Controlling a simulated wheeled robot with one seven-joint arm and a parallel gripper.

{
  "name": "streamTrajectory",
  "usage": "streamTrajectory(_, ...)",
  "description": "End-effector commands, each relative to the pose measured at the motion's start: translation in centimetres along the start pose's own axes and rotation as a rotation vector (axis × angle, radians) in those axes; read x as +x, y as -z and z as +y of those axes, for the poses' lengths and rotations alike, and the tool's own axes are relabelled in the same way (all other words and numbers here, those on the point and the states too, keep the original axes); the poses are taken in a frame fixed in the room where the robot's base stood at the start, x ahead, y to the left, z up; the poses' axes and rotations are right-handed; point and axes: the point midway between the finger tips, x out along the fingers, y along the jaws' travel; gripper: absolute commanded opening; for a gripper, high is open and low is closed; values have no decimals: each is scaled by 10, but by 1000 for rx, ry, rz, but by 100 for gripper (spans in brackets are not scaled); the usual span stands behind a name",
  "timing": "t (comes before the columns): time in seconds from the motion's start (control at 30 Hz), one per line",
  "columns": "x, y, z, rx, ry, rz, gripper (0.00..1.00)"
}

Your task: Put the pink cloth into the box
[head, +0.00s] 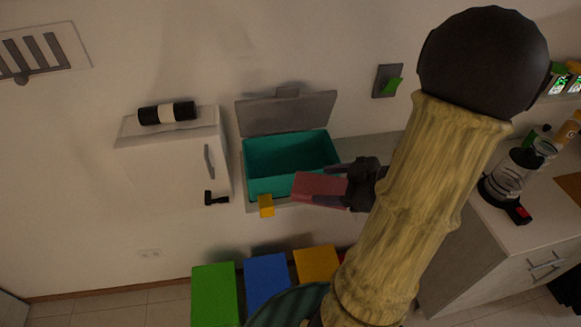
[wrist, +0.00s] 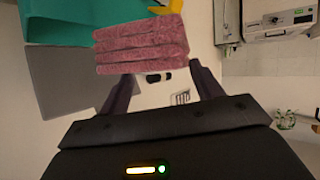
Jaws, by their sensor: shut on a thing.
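The pink cloth (head: 313,186) is a folded stack, held at the right front edge of the open box. In the wrist view the cloth (wrist: 142,43) shows its folded layers between the fingers. My gripper (head: 335,184) is shut on the cloth; its two dark fingers also show in the wrist view (wrist: 160,84). The box (head: 285,155) has a teal inside and a grey lid (head: 287,117) that stands open against the wall. In the head view the cloth overlaps the box's right front corner; its height above the rim is hard to tell.
A yellow piece (head: 266,205) sits at the box's front edge. A white cabinet (head: 175,150) with a black roll (head: 167,113) is on the left. Green (head: 214,294), blue (head: 267,280) and yellow (head: 316,263) blocks stand below. A counter (head: 510,240) with a blender (head: 508,172) is on the right.

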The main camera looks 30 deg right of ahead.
Motion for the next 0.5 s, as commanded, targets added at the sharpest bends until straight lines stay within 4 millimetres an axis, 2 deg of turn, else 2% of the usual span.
streamTrajectory(0.3,4,1,2,-3,5,1,30)
streamTrajectory(0.5,19,8,28,-3,7,2,30)
